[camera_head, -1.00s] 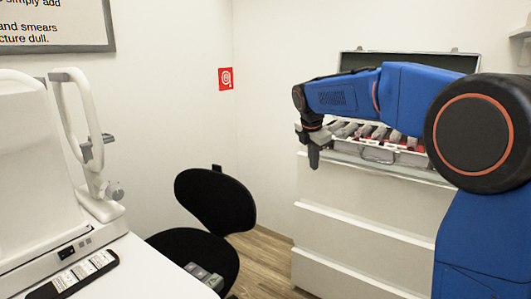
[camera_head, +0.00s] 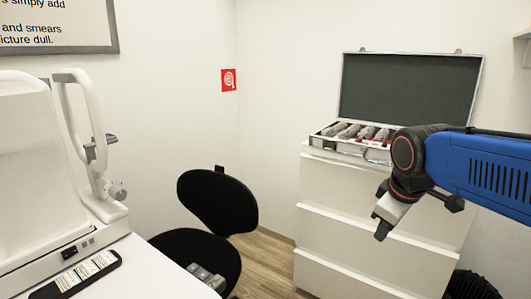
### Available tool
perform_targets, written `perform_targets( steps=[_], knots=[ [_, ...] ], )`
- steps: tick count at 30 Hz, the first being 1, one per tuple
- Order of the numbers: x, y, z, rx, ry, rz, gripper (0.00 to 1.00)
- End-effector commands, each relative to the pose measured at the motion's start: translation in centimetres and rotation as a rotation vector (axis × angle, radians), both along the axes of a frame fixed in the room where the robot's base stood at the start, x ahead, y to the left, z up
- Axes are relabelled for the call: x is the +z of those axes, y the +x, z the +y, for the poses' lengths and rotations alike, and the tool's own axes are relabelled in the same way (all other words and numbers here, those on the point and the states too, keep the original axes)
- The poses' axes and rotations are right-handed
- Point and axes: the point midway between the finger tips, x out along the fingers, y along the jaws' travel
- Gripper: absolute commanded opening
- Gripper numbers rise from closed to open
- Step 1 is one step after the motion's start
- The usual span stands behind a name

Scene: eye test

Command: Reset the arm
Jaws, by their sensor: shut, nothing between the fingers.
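My blue arm (camera_head: 485,165) reaches in from the right edge of the head view. My gripper (camera_head: 382,234) hangs from its dark wrist, tilted down, in front of the white drawer cabinet (camera_head: 335,215). Its fingers look shut and hold nothing. It is apart from the cabinet in the picture, though the exact depth gap is hard to tell. Part of the cabinet's right side is hidden behind my arm.
An open case (camera_head: 410,90) with several items inside stands on the cabinet, close behind my arm. A black chair (camera_head: 217,203) stands mid-floor. A white eye-test machine (camera_head: 40,170) and a remote (camera_head: 75,276) are on the left table (camera_head: 150,265).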

Motion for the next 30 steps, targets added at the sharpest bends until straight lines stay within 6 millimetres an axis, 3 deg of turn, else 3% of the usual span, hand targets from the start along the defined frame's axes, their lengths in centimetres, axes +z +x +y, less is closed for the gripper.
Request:
perform_targets(
  steps=[1,6,13,19,30],
  knots=[
    [-0.7,-1.8,-0.3,-0.06,0.029,-0.009,0.0],
    [-3.6,-6.8,-0.8,-0.279,0.133,-0.03,0.0],
    [-7.5,-12.0,-1.1,-0.526,0.254,-0.052,0.0],
    [-9.1,-13.8,-1.1,-0.623,0.302,-0.059,0.0],
    [-9.2,-13.9,-1.1,-0.631,0.305,-0.059,0.0]
  ],
)
